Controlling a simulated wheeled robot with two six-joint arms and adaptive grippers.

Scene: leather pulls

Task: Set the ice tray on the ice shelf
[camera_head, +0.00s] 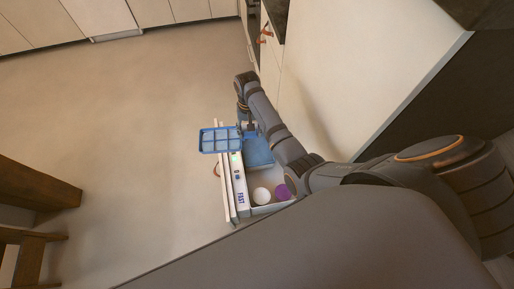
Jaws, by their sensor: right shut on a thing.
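The blue ice tray (220,140), a flat grid of compartments, is at the left side of the open drawer and covers part of the drawer's front edge. My right gripper (245,128) is shut on the tray's right end; its fingertips are small and partly hidden here. A light-blue flat surface (260,153), which looks like the ice shelf, lies inside the drawer to the right of the tray, partly behind my right arm. I cannot tell the gap between tray and drawer. My left gripper is not in view.
The open drawer (239,192) has a white front panel with lettering and a green light. A white ball (262,195) and a purple ball (282,192) sit in its near part. A tall pale cabinet (350,75) stands to the right. The floor at left is clear; wooden furniture (35,192) stands at lower left.

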